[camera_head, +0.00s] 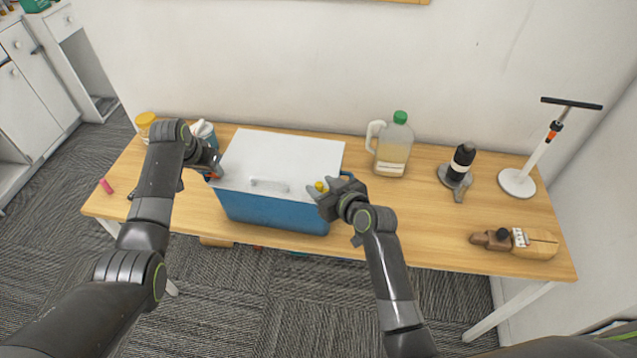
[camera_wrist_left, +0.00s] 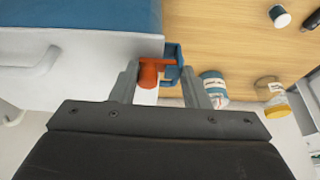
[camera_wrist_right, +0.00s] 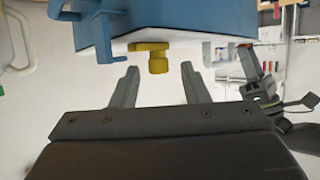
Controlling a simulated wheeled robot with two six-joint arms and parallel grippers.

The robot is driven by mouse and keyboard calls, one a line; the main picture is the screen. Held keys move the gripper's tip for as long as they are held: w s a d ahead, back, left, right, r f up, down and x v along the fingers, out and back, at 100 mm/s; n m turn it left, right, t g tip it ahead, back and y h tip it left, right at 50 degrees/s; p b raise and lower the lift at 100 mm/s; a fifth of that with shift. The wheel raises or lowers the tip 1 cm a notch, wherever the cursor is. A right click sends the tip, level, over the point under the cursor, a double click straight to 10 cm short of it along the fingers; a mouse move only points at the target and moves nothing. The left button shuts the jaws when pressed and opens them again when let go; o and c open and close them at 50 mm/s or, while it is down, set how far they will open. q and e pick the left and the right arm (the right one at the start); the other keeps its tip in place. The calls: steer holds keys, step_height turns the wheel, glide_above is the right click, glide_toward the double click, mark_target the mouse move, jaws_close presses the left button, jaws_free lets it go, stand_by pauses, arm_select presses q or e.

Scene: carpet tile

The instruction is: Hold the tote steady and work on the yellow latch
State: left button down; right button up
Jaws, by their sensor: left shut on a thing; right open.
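The tote (camera_head: 275,212) is a blue box with a closed white lid (camera_head: 282,152), upright at the table's front edge. The yellow latch (camera_head: 320,186) is at its right end; in the right wrist view the latch (camera_wrist_right: 157,58) sits just beyond my right fingertips, between them. My right gripper (camera_head: 322,194) is open and empty, apart from the latch. My left gripper (camera_head: 211,172) is shut on the tote's left end. In the left wrist view an orange latch (camera_wrist_left: 150,72) and a blue handle (camera_wrist_left: 173,58) lie between its fingers; exact contact is partly hidden.
A green-capped jug (camera_head: 393,147) stands behind right of the tote.

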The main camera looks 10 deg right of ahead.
steer(key=shift+x, duration=1.1)
jaws_close()
